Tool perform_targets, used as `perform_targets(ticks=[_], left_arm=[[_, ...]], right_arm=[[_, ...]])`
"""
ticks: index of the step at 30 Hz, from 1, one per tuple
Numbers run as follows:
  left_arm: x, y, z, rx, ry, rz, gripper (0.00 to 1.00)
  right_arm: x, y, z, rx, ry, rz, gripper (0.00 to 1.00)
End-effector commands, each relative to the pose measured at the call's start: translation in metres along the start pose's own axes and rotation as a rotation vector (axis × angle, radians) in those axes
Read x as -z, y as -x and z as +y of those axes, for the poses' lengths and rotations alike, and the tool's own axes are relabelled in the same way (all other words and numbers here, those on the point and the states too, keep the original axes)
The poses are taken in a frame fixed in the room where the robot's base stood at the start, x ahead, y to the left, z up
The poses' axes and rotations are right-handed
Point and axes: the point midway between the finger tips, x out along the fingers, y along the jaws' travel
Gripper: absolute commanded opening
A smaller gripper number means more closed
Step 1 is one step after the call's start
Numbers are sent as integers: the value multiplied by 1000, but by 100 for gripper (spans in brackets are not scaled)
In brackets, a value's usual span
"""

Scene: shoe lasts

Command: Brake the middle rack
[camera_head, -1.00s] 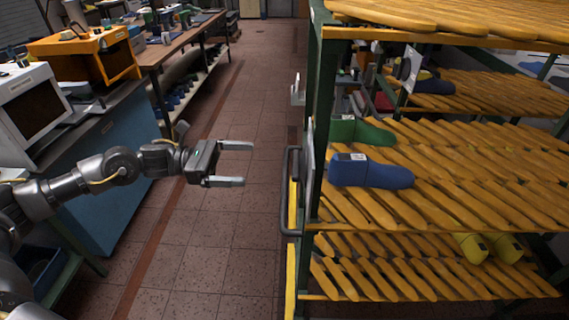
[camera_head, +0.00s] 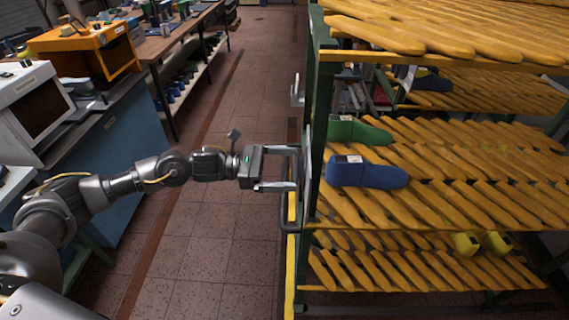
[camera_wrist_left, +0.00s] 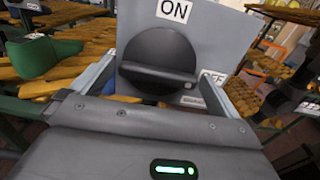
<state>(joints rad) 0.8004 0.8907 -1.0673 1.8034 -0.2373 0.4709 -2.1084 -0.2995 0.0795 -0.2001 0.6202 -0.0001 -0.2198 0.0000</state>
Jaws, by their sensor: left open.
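The near rack (camera_head: 322,120) has a green frame and yellow slatted shelves. A grey plate on its left side shows in the left wrist view (camera_wrist_left: 212,38). The plate carries a round dark knob (camera_wrist_left: 158,52) with a bar across it, an ON label (camera_wrist_left: 174,11) above and an OFF label (camera_wrist_left: 213,77) to the right. My left gripper (camera_head: 294,168) is open at the rack's left side. In the left wrist view its fingers lie on either side of the knob; I cannot tell whether they touch it. My right gripper is not in view.
A dark bar handle (camera_head: 285,208) runs down the rack's side, close to my left gripper. A blue last (camera_head: 368,174) and a green last (camera_head: 358,131) stand on the shelf. The tiled aisle (camera_head: 250,80) is clear; benches line the left.

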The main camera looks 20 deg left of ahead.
Motion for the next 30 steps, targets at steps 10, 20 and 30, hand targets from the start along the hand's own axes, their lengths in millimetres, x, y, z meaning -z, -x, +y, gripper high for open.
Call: perform_targets(ticks=[10, 20, 30], left_arm=[[0, 0, 0, 0, 0, 0, 79], [2, 0, 0, 1, 23, 0, 68], [5, 0, 0, 1, 218, -2, 68]], right_arm=[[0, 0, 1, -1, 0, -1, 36], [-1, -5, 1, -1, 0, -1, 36], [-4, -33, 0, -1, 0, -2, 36]])
